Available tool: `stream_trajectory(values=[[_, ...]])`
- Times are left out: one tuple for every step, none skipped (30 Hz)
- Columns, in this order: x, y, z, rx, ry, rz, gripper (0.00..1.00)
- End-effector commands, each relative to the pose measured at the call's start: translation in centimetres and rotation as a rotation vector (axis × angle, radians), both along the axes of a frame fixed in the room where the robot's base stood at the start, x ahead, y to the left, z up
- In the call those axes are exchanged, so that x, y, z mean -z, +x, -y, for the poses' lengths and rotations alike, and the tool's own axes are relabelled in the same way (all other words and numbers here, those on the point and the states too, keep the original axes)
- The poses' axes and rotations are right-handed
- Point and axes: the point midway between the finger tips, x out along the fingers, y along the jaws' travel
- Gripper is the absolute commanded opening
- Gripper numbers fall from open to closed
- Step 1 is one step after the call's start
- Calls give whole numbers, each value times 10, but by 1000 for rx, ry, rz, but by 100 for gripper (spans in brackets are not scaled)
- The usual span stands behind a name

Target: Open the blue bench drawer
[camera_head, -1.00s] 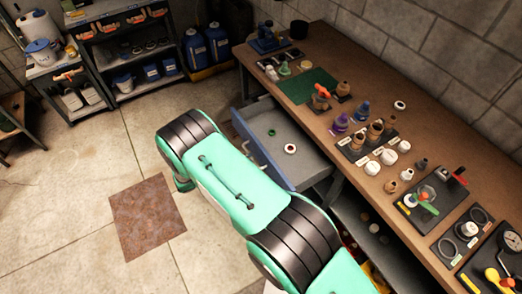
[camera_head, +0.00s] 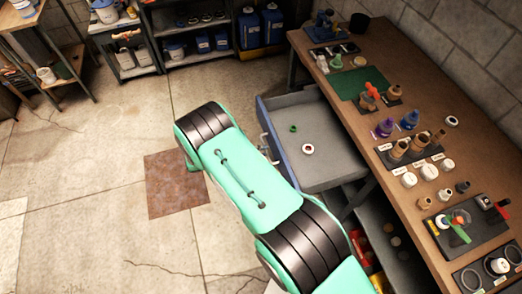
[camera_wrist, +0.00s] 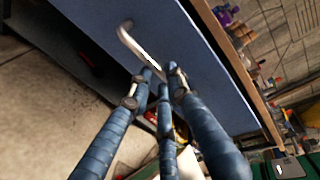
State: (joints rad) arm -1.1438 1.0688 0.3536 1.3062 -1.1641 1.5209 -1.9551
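The blue bench drawer (camera_head: 280,146) stands pulled out from under the workbench in the head view, its grey inside showing. A small green ring (camera_head: 293,128) and a white-and-red ring (camera_head: 308,149) lie in it. In the wrist view the blue drawer front (camera_wrist: 205,50) carries a pale metal bar handle (camera_wrist: 138,47). My gripper (camera_wrist: 160,72) has its blue ribbed fingers at the lower end of this handle, with the tips close together around or beside it. Whether they are closed on the bar is not clear.
The wooden workbench (camera_head: 405,130) runs along the right, with fittings and tool trays on top. Shelves (camera_head: 200,62) with blue containers stand at the back. The concrete floor (camera_head: 90,180) to the left is clear, apart from a flat rusty plate (camera_head: 172,196).

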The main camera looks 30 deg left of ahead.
Motion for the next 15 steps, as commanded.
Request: stream_trajectory(values=[[0,0,0,0,0,0,31],[0,0,0,0,0,0,35],[0,0,0,0,0,0,35],[0,0,0,1,0,0,35],[0,0,0,1,0,0,35],[0,0,0,1,0,0,35],[0,0,0,1,-1,1,35],[0,0,0,1,-1,1,35],[0,0,0,1,-1,1,35],[0,0,0,1,-1,1,35],[0,0,0,1,-1,1,35],[0,0,0,1,-1,1,35],[-1,-1,-1,1,-1,1,35],[-1,-1,-1,1,-1,1,35],[-1,-3,-3,0,-1,1,35]])
